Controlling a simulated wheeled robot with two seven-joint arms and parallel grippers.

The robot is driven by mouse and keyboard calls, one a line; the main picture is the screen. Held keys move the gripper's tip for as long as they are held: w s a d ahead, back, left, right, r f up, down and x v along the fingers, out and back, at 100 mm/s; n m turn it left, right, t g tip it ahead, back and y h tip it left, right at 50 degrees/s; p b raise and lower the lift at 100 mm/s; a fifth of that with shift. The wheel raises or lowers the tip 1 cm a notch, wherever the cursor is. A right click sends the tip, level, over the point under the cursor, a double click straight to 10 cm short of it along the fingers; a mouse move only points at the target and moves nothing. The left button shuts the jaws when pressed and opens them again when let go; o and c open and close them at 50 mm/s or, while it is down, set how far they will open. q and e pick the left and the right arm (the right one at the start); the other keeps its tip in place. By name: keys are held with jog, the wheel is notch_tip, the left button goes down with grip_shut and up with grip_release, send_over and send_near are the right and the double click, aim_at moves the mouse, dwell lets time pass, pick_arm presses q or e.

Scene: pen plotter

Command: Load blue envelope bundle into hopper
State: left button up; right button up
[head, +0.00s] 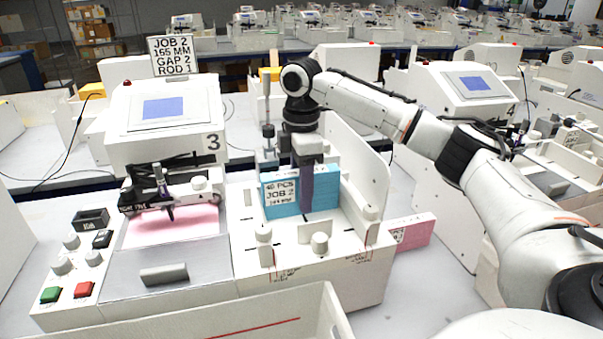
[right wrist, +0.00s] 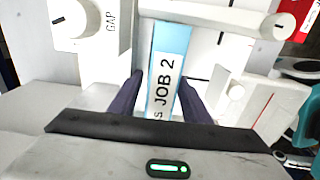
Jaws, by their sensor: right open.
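The blue envelope bundle (head: 325,184) stands upright in the white hopper (head: 236,225) at the right of plotter 3. Its white label reads 40 PCS, JOB 2. My right gripper (head: 306,212) reaches down over the bundle from above, with a finger in front of its face. In the right wrist view the bundle (right wrist: 167,75) lies between my two open fingers (right wrist: 160,98), with a small gap on each side. My left gripper is not in view.
A pink bundle (head: 412,232) lies right of the hopper. A white bin (head: 270,318) is at the front. Hopper knobs (head: 320,243) and a tall side wall (head: 362,150) stand close by.

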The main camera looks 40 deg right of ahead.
notch_tip(320, 180, up, 12)
jog(key=shift+f, duration=0.1)
jog(key=shift+f, duration=0.1)
dwell(0.5)
